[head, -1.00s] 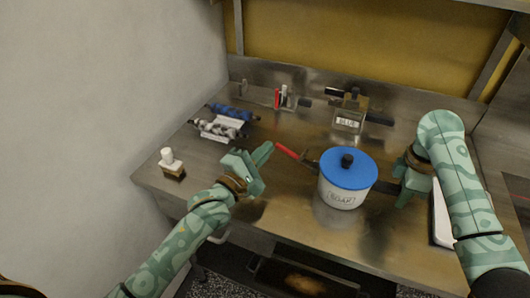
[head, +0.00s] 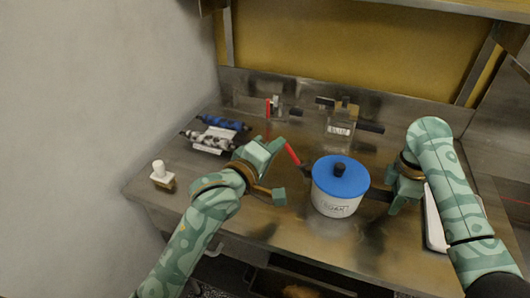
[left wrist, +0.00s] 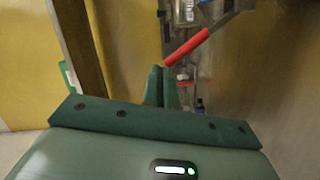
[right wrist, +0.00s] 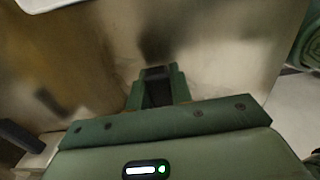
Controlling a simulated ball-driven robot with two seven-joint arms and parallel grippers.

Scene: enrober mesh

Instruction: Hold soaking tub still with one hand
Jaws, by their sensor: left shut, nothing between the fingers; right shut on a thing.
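The soaking tub (head: 334,204) is a white round pot with a dark label and a blue lid (head: 349,178) with a black knob. It stands upright on the steel counter. A dark bar (head: 377,194) juts from its right side. My right gripper (head: 396,192) is shut on this bar; the right wrist view shows a dark piece (right wrist: 157,88) between its fingers. A red-ended handle (head: 292,154) slants up at the tub's left. My left gripper (head: 277,148) is shut and empty beside the red end, which shows just past its fingertips in the left wrist view (left wrist: 186,48).
Blue and patterned rollers (head: 222,124) lie at the back left. A white-topped brush or stamp (head: 161,173) stands near the left edge. A labelled metal container (head: 340,126) and a small rack (head: 272,108) stand at the back. A white tray (head: 434,225) lies at the right.

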